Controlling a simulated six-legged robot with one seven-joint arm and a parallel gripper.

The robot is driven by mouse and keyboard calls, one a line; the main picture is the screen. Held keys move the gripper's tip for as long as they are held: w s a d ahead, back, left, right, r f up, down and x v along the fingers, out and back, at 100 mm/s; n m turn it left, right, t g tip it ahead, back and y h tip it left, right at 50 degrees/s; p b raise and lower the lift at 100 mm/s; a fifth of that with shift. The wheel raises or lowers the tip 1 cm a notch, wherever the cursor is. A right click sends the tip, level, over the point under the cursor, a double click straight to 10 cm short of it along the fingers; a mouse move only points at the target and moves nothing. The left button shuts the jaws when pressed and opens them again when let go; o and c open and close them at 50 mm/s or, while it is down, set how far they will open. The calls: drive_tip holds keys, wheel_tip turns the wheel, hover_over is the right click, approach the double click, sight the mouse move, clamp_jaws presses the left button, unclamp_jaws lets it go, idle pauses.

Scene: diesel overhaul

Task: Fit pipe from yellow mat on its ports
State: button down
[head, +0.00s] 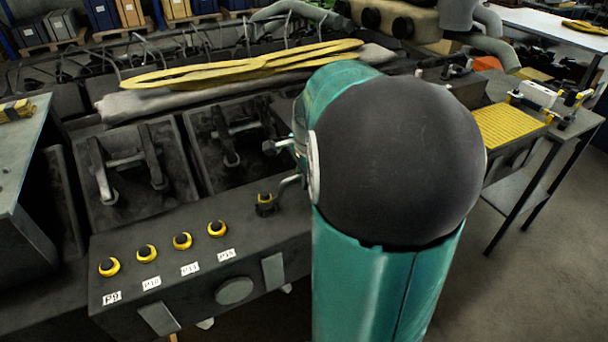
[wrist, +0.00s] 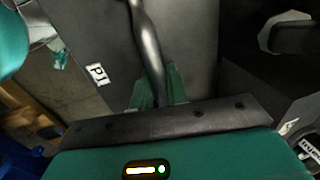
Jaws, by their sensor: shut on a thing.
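In the wrist view my gripper (wrist: 161,86) has its green fingers shut on a bent grey metal pipe (wrist: 148,42). The pipe runs up out of the picture, so its far end is hidden. In the head view my arm covers the gripper and most of the pipe. A short bent grey tube (head: 289,183), likely the pipe's end, shows left of the arm, close to a dark fitting with a yellow ring (head: 265,204). I cannot tell whether they touch. Yellow-ringed ports (head: 182,241) line the engine ledge, above labels P9 to P12. The yellow mat (head: 508,126) lies on the right-hand table.
Dark engine covers with handles (head: 128,162) rise behind the ports. A yellow strap (head: 240,70) and grey cloth lie across the engine top. A clamp fixture (head: 540,95) stands beside the mat. A grey bench (head: 22,150) is at left. Open floor shows at right.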

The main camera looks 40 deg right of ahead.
drive_tip(key=shift+f, duration=0.55)
idle(0.5)
drive_tip(key=c, duration=1.3)
unclamp_jaws()
drive_tip(key=shift+r, duration=0.1)
wheel_tip(320, 180, up, 13)
drive_tip(key=s, duration=0.2)
drive_tip(key=shift+s+a+r, duration=0.2)
drive_tip(key=shift+s+a, duration=0.1)
drive_tip(key=shift+a, duration=0.1)
